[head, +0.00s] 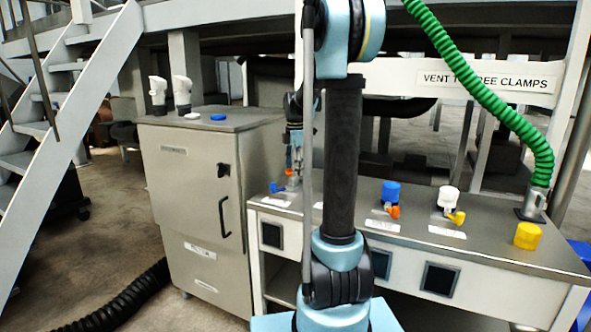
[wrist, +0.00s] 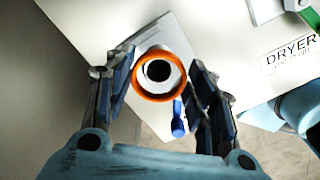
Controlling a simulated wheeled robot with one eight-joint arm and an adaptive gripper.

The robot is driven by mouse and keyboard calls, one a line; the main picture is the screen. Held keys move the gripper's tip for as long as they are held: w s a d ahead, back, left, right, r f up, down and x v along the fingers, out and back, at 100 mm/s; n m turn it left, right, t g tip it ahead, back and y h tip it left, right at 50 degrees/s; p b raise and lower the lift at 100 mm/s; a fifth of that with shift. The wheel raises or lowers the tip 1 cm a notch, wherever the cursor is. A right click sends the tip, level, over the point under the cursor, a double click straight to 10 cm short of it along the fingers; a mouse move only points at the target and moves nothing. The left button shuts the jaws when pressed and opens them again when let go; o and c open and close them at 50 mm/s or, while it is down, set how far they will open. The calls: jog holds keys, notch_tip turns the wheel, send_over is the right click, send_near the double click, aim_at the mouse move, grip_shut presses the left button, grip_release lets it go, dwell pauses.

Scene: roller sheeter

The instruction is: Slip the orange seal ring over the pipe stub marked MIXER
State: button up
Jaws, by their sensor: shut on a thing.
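The orange seal ring (wrist: 138,89) is held between the two fingers of my gripper (wrist: 162,72) in the wrist view. Through the ring I see a grey pipe stub (wrist: 150,58) with a dark round bore. A blue lever (wrist: 178,120) sticks out beside this stub. I cannot tell whether the ring is around the stub or still above it. In the head view my gripper (head: 294,160) is over the bench's left end, with a bit of orange at its tips and the blue lever (head: 277,187) just below. No MIXER marking is readable on the nearby plate (head: 275,202).
A DRYER plate (wrist: 291,50) lies right of the stub. A green hose (head: 480,90) hangs at right. A grey cabinet (head: 185,190) stands left.

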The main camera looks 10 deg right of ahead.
jog(key=shift+f, duration=0.95)
dwell(0.6)
jog(key=o, duration=1)
jog(key=shift+c, duration=0.2)
notch_tip(320, 180, up, 12)
jog(key=shift+f, duration=0.1)
